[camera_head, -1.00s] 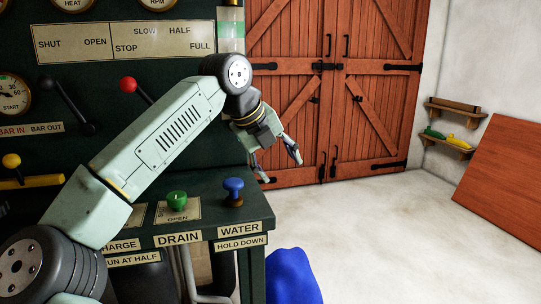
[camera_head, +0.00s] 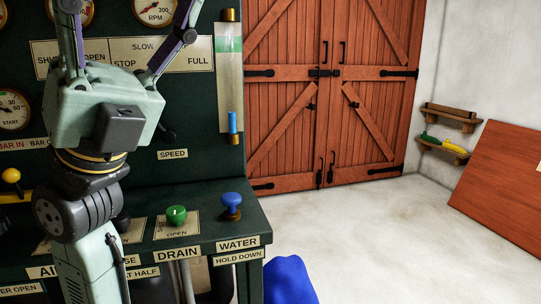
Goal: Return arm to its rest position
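My gripper (camera_head: 128,12) is raised at the upper left, in front of the dark green machine panel (camera_head: 195,110). Its two fingers point up and stand wide apart, with nothing visible between them. Their tips run to or past the top edge of the picture. My wrist and forearm (camera_head: 90,265) stand nearly upright below it. The arm hides part of the panel, its levers and the left part of the console shelf.
A blue WATER knob (camera_head: 232,200) and a green DRAIN knob (camera_head: 176,214) stand on the console. A sight glass (camera_head: 229,75) is on the panel. Red wooden doors (camera_head: 335,95), wall shelves (camera_head: 445,140) and a leaning brown board (camera_head: 505,185) lie beyond.

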